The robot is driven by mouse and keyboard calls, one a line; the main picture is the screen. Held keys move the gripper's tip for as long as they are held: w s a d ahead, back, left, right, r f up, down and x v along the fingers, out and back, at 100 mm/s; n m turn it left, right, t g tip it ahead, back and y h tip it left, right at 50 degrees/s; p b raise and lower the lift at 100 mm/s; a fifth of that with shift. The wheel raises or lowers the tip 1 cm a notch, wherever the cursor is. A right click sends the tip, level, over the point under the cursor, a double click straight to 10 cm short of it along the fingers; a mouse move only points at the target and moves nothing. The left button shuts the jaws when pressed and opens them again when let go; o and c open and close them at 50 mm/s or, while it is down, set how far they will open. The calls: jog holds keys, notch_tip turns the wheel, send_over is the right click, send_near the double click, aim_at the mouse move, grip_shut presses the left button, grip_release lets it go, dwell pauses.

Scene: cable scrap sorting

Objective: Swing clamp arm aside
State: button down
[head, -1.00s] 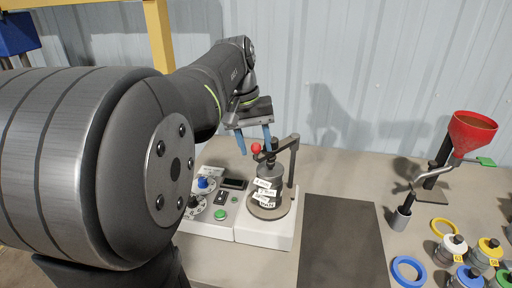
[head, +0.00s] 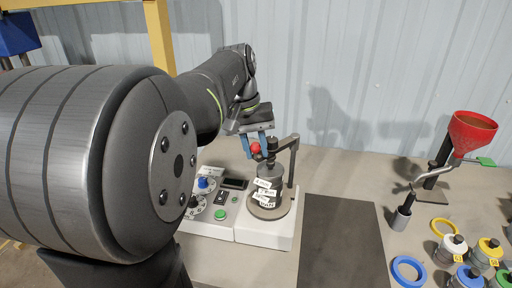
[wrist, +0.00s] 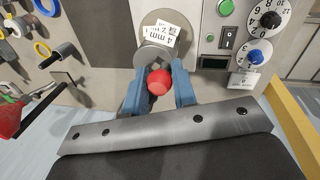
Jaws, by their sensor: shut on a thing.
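The clamp arm (head: 287,142) is a dark bar on an upright post. It reaches left over a grey stack of labelled jars (head: 266,180) on a white machine base. A red ball knob (head: 255,148) sits at its free end. My gripper (head: 259,147) has its blue fingers at the knob. In the wrist view my gripper (wrist: 159,92) is shut on the red knob (wrist: 159,81), with one finger on each side. The grey lid and white labels (wrist: 162,38) show just beyond the knob. The clamp arm is mostly hidden there.
A control panel (head: 212,208) with dials, a green button and a small display lies left of the stack. A dark mat (head: 342,245) lies to the right and is clear. A red funnel (head: 472,134) on a stand, coloured rings and several small jars stand farther right.

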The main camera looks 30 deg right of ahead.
jog(key=shift+w+m, duration=0.3)
jog(key=shift+w, duration=0.2)
jog(key=w+d+m+y, duration=0.3)
jog(key=w+d+m, duration=1)
jog(key=w+m, duration=0.2)
jog(key=shift+m+g, duration=0.3)
jog(key=shift+m, duration=1)
jog(key=shift+w, duration=0.1)
jog(key=c, duration=1.2)
grip_release()
jog(key=shift+a, duration=0.15)
